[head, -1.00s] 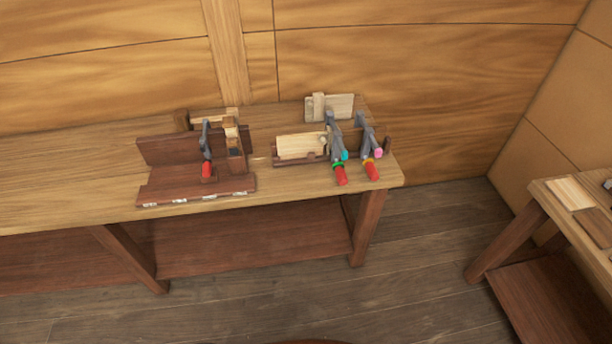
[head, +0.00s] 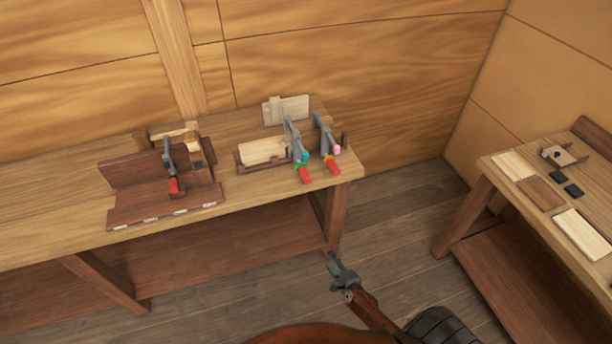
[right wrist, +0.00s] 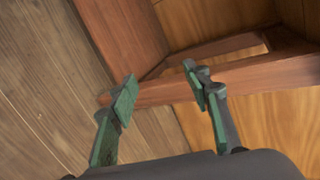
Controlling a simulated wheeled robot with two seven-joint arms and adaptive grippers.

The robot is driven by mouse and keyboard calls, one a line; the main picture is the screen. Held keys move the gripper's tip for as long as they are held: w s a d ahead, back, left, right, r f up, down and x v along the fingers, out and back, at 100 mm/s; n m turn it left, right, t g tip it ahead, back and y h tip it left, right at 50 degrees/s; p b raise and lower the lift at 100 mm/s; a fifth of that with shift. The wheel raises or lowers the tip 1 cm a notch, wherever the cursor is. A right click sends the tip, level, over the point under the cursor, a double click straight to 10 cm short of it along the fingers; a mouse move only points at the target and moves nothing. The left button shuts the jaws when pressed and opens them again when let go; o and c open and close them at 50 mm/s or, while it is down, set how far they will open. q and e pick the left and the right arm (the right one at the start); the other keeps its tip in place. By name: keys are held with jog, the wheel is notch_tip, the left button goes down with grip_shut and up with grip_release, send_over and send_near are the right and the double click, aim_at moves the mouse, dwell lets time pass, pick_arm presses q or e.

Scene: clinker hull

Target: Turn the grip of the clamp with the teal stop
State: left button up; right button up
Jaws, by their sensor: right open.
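The clamp with the teal stop (head: 303,156) stands at the right part of the long workbench (head: 80,184). Its grip is red and points toward the bench's front edge. Beside it on the right is a similar clamp with a pink stop (head: 330,146), also with a red grip. My right gripper (head: 334,266) is in front of the bench, over the floor, well apart from both clamps. In the right wrist view its green-padded fingers (right wrist: 160,94) are spread with nothing between them. My left gripper is not in view.
A brown wooden jig with another red-gripped clamp (head: 170,165) stands at the bench's left. A light board in a holder (head: 262,151) lies left of the teal-stop clamp. A second table (head: 510,205) with boards and dark blocks stands at the right. Floor between them is clear.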

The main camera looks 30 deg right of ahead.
jog(key=w+d+r+m+t+h+p, duration=0.1)
jog(key=w+r+m+t, duration=0.1)
jog(key=w+r+m, duration=0.45)
jog(key=w+r+m+t+p, duration=0.1)
jog(key=w+r+m, duration=0.15)
jog(key=r, duration=0.75)
jog(key=m+t+h+p, duration=0.1)
jog(key=m+h, duration=0.1)
jog(key=m, duration=0.8)
send_near(308, 182)
jog(key=x, duration=0.4)
jog(key=shift+w+d+f, duration=0.1)
jog(key=shift+w+d, duration=0.1)
jog(key=shift+w, duration=0.4)
jog(key=x, duration=0.7)
jog(key=shift+a, duration=0.1)
jog(key=shift+c, duration=0.6)
jog(key=c, duration=1)
jog(key=shift+c, duration=0.2)
jog(key=shift+t+y, duration=0.3)
